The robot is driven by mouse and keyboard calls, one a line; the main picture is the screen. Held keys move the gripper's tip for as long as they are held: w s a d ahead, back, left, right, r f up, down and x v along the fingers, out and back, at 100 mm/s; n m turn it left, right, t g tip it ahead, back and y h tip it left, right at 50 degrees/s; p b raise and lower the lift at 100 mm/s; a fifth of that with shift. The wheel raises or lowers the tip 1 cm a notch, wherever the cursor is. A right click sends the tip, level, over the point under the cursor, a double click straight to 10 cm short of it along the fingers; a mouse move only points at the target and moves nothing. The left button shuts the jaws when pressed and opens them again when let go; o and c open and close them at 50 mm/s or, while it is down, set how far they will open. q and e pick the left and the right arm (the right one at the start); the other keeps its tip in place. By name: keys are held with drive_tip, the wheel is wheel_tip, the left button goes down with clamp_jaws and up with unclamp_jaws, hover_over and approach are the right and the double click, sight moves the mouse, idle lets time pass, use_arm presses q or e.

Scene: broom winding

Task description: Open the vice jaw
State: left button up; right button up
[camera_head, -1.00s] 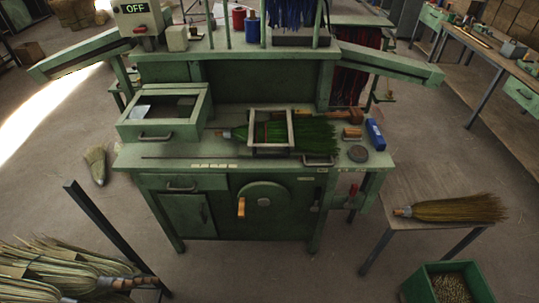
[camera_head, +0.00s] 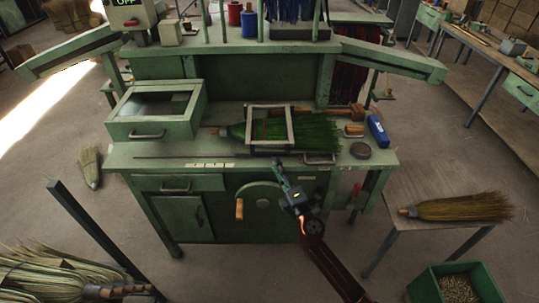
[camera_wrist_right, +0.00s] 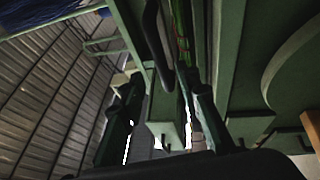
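The vice is a pale metal frame (camera_head: 250,130) on the green workbench, around a green-bristled broom (camera_head: 315,132) lying flat. A metal handle (camera_head: 319,159) sits at the bench's front edge, just right of the frame. My right gripper (camera_head: 279,168) is in front of the bench edge, below the frame and left of that handle. In the right wrist view its two fingers (camera_wrist_right: 164,105) are apart, with nothing held between them. A dark curved bar (camera_wrist_right: 155,40) shows beyond the fingertips, with part of the green broom (camera_wrist_right: 183,35) beside it. My left gripper is not in view.
A wheel cover with an orange-handled crank (camera_head: 239,209) is on the bench front, left of my right arm. A red-handled clamp (camera_head: 354,192) is to the right.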

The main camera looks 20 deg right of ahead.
sight(270, 154)
drive_tip(key=x, duration=0.7)
drive_tip(key=shift+w+f+b, duration=0.1)
drive_tip(key=shift+w+b, duration=0.05)
drive_tip(key=shift+b, duration=0.25)
clamp_jaws()
